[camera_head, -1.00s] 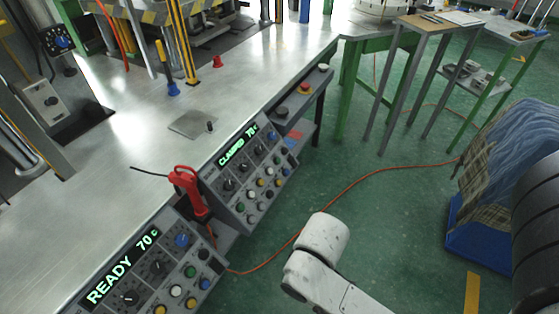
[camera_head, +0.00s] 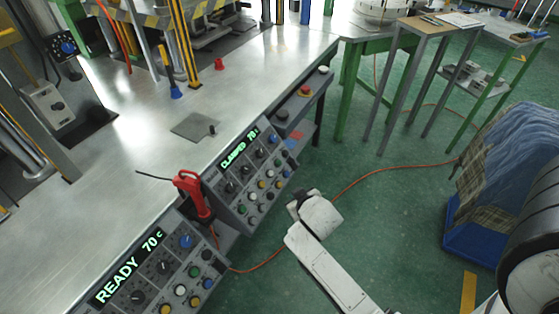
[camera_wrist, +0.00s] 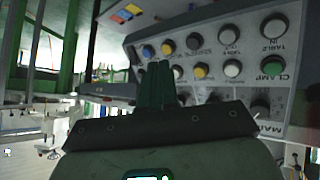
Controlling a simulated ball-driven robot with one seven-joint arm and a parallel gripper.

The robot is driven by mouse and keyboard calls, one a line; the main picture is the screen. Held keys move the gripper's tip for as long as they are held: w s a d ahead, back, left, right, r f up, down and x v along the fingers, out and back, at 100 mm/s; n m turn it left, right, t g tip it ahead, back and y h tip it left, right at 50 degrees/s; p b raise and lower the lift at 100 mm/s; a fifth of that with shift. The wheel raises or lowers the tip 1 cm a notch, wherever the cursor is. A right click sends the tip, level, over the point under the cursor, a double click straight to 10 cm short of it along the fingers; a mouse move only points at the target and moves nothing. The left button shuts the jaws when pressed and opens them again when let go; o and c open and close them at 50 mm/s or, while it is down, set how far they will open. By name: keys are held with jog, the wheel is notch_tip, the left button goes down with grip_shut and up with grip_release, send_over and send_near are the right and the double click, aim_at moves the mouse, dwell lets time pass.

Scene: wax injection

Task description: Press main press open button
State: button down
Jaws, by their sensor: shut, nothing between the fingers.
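The control panel with the green "CLAMPED" display (camera_head: 239,149) stands at the bench's front edge, with several round buttons and knobs. The wrist view shows a panel (camera_wrist: 130,43) close up and upside down, with white, yellow, blue and black buttons and a green button (camera_wrist: 272,67) labelled CLAMP. Labels with TABLE2 and part of "MAIN" are readable; I cannot tell which button is main press open. My gripper (camera_wrist: 158,66) is shut and empty, its tips overlapping the panel near a blue button (camera_wrist: 148,51) and a yellow button (camera_wrist: 168,47). Contact is unclear. The head view hides its fingertips.
A second panel with a green "READY" display (camera_head: 128,266) stands at lower left. A red-handled tool (camera_head: 190,193) sits between the panels. A red emergency button (camera_head: 305,90) is beyond them.

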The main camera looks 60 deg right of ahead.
aim_at(278, 163)
jog(key=w+d+r+t+h+p, duration=0.1)
jog(key=d+r+t, duration=0.1)
jog(key=d, duration=0.3)
jog(key=w+d+r+t+h+p, duration=0.1)
jog(key=d+r+t+p, duration=0.1)
jog(key=d+t, duration=0.3)
jog(key=shift+w+d+r+n+h, duration=0.2)
jog(key=shift+d+r+n+h, duration=0.15)
jog(key=shift+d, duration=0.45)
jog(key=shift+f, duration=0.1)
jog(key=shift+w+f+b, duration=1.4)
jog(key=shift+w+b, duration=0.3)
jog(key=shift+b, duration=0.8)
jog(key=shift+w+f+b, duration=1.4)
jog(key=shift+w+b, duration=0.3)
jog(key=shift+b, duration=0.75)
jog(key=shift+f, duration=0.1)
